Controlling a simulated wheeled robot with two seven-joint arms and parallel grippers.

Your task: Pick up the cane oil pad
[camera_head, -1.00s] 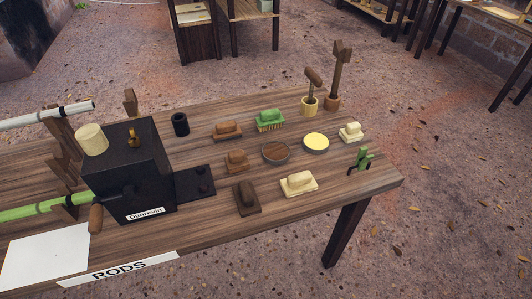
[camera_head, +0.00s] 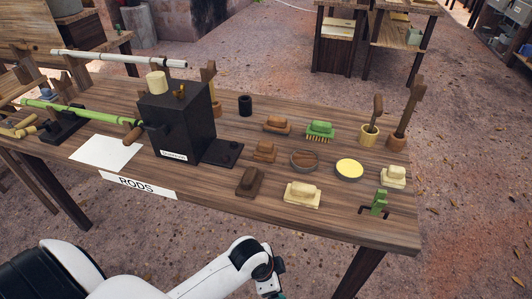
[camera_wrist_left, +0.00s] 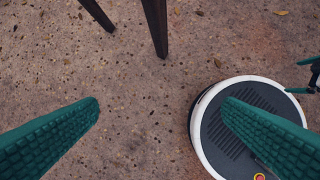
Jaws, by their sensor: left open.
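Several handled pads lie on the wooden table, and I cannot tell which one is the cane oil pad. In the head view there is a dark brown pad (camera_head: 250,182) at the front, mid-brown pads (camera_head: 264,152) and (camera_head: 277,125) behind it, and cream pads (camera_head: 302,194) and (camera_head: 393,177) at the front and right. My left gripper (camera_wrist_left: 160,105) is open and empty over the bare floor, in front of the table and away from the pads. My right gripper (camera_wrist_left: 304,76) shows partly at the right edge of the wrist view, its green fingers apart.
A black box (camera_head: 178,135) with rods stands left of the pads. A green brush (camera_head: 320,130), brown tin (camera_head: 303,160), yellow tin (camera_head: 349,169), pots (camera_head: 369,134) and a green clamp-like tool (camera_head: 379,203) surround them. The table's front edge lies between my arm and the pads.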

